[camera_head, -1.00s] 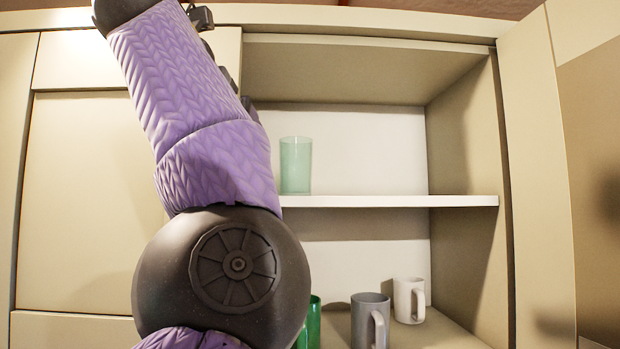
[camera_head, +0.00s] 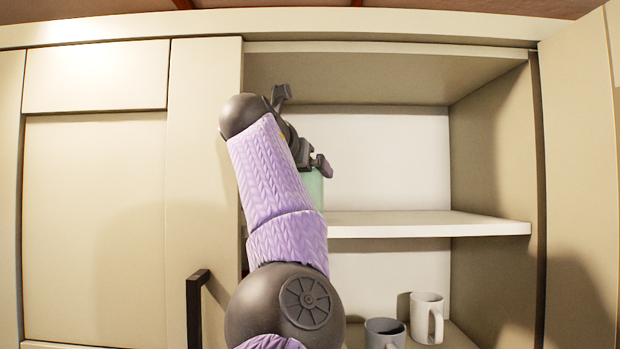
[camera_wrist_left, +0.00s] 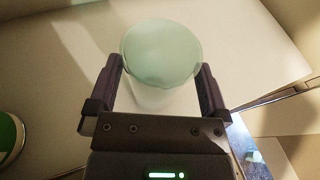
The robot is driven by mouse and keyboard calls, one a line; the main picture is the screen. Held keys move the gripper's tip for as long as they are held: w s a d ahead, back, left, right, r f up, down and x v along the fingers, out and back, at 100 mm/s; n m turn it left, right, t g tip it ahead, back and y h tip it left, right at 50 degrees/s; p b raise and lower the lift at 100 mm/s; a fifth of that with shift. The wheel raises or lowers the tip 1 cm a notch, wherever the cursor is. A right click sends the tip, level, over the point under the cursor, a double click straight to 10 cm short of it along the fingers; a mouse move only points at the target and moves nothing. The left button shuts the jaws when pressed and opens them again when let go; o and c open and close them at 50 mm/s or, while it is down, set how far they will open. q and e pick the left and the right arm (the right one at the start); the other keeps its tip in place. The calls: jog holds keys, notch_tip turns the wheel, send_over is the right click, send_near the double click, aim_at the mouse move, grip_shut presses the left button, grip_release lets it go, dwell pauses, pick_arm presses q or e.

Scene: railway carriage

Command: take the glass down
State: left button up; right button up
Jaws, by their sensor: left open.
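The pale green glass (camera_head: 316,189) stands upright on the white upper shelf of the open cupboard. My left arm and gripper hide most of it in the head view. My left gripper (camera_head: 304,131) is at the glass, with its jaws open. In the left wrist view, the round glass (camera_wrist_left: 162,52) lies between and just ahead of the two fingertips of the left gripper (camera_wrist_left: 160,75). I cannot tell whether a finger touches it. My right gripper is in neither view.
The upper shelf (camera_head: 430,224) is clear to the right of the glass. Below stand a grey mug (camera_head: 385,332) and a white mug (camera_head: 427,318). A green cup (camera_wrist_left: 10,133) shows at the wrist view's left edge. The open door (camera_head: 580,180) is on the right; a black handle (camera_head: 196,308) is at left.

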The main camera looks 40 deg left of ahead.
pick_arm(q)
jog(key=shift+w+a+f, duration=0.2)
jog(key=shift+w+f, duration=0.05)
jog(key=shift+w, duration=0.3)
jog(key=shift+c, duration=1)
jog(key=shift+s+r, duration=0.1)
jog(key=shift+s, duration=0.15)
jog(key=c, duration=0.7)
jog(key=shift+w, duration=0.15)
jog(key=c, duration=0.3)
